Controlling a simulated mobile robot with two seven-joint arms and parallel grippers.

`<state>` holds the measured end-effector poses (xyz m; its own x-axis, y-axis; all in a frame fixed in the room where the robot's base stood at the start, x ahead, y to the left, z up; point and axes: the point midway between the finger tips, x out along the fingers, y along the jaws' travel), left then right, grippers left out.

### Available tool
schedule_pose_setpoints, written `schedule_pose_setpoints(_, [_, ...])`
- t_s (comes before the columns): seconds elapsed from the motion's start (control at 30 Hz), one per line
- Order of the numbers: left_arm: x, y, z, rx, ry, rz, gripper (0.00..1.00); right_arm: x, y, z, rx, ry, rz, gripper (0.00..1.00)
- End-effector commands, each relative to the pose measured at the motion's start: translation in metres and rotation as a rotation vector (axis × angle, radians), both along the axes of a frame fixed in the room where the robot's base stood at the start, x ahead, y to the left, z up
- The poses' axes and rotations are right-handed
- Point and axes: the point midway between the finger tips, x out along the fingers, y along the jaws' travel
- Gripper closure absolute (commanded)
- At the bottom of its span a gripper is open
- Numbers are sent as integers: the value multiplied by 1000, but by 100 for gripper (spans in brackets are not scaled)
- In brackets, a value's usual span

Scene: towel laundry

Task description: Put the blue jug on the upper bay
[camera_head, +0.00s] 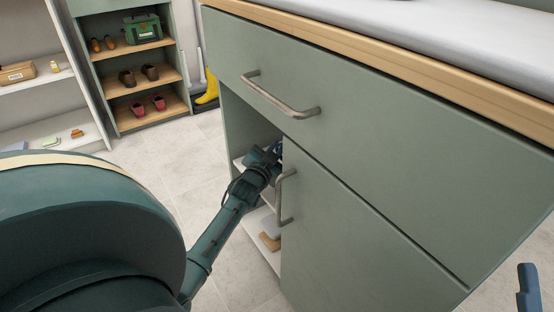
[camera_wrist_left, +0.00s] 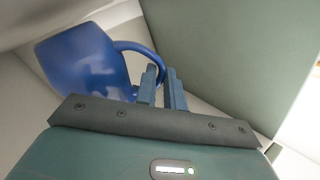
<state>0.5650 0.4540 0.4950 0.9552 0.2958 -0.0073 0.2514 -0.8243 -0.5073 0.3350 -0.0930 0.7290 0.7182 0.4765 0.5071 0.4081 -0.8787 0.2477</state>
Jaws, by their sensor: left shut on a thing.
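The blue jug (camera_wrist_left: 88,62) is tilted in the left wrist view, with its curved handle at the fingers. My left gripper (camera_wrist_left: 164,78) is shut on that handle. The jug is almost wholly hidden there by the gripper and the cabinet front. Whether the jug touches the shelf cannot be told. A dark blue piece at the lower right edge looks like part of my right gripper (camera_head: 528,288); its opening does not show.
The cabinet has a drawer handle (camera_head: 280,98) above and a door handle (camera_head: 281,197) close beside my left gripper. A lower bay holds folded or block-like items (camera_head: 270,234). A shoe rack (camera_head: 148,89) and yellow boots (camera_head: 207,88) stand behind. The tiled floor (camera_head: 180,150) between is clear.

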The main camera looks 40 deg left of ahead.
Motion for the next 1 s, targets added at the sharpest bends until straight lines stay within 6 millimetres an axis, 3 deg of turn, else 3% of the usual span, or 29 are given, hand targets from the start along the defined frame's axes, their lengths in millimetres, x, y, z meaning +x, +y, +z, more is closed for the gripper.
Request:
schedule_pose_setpoints(0.1, [1,0,-15,1,-5,1,100,-1,-1,7,-7,-81,1,64])
schedule_pose_setpoints(0.53, [0,0,-19,1,-5,1,100,-2,-1,12,-10,-109,2,64])
schedule_pose_setpoints(0.57, [0,0,-20,0,-1,0,89,-2,-1,13,-10,-114,1,64])
schedule_pose_setpoints(0.8, [0,0,-20,0,-1,0,69,-2,-1,14,-10,-112,1,64])
schedule_pose_setpoints(1.0, [0,0,-20,0,-1,0,68,-2,-1,14,-10,-112,1,64])
